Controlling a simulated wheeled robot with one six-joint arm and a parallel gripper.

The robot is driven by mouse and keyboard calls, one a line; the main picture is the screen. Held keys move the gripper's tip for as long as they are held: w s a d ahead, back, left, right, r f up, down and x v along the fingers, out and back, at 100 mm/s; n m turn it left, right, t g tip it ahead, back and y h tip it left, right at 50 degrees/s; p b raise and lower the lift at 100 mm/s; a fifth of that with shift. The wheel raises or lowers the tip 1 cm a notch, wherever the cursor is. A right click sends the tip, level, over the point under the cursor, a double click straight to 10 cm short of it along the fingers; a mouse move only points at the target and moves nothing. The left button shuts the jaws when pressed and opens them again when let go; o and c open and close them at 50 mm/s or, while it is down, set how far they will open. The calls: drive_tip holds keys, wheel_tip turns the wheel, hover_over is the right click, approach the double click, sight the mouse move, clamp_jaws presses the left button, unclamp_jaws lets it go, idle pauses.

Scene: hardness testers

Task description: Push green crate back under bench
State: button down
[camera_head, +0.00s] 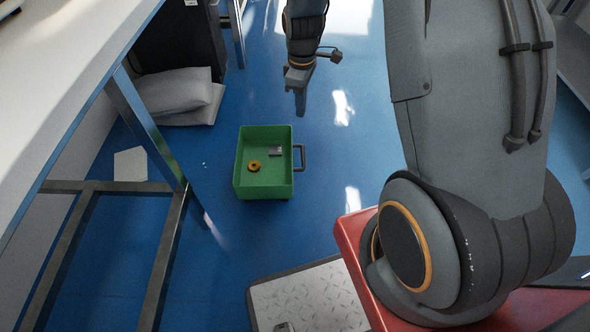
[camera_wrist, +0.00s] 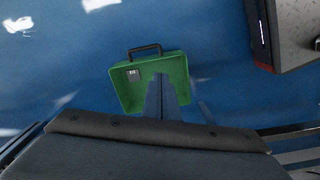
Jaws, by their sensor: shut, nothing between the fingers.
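The green crate (camera_head: 264,187) sits on the blue floor to the right of the bench's metal leg in the head view. Its dark handle (camera_head: 299,157) is on its right side. A small orange ring and a grey block lie inside it. My gripper (camera_head: 300,108) is shut and empty, above and beyond the crate's far right corner, apart from it. In the wrist view the crate (camera_wrist: 127,95) shows with its handle at the top, and the shut fingers of my gripper (camera_wrist: 161,80) overlap it and hide part of its inside. The bench (camera_head: 60,60) stands at the left.
The bench's slanted leg (camera_head: 140,125) and low crossbar (camera_head: 110,186) stand left of the crate. White sacks (camera_head: 180,92) lie beyond it, near a dark cabinet (camera_head: 180,40). A white piece (camera_head: 130,164) lies under the bench. Floor right of the crate is clear.

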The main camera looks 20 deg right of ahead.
drive_tip(key=w+f+n+b, duration=0.1)
drive_tip(key=f+b, duration=0.4)
drive_tip(key=f, duration=0.7)
drive_tip(key=w+f+n+b, duration=0.1)
drive_tip(key=w+f+b, duration=0.2)
drive_tip(key=f, duration=0.9)
drive_tip(key=w+f+n+b, duration=0.1)
drive_tip(key=w+f+b, duration=0.1)
drive_tip(key=f+b, duration=0.5)
drive_tip(key=shift+w+d+f+b, duration=0.1)
drive_tip(key=shift+d+f, duration=0.05)
drive_tip(key=shift+f, duration=0.8)
drive_tip(key=shift+w+d+f+b, duration=0.1)
drive_tip(key=shift+f, duration=0.9)
drive_tip(key=shift+w+d+f+b, duration=0.1)
drive_tip(key=shift+d+f, duration=0.05)
drive_tip(key=shift+f, duration=0.8)
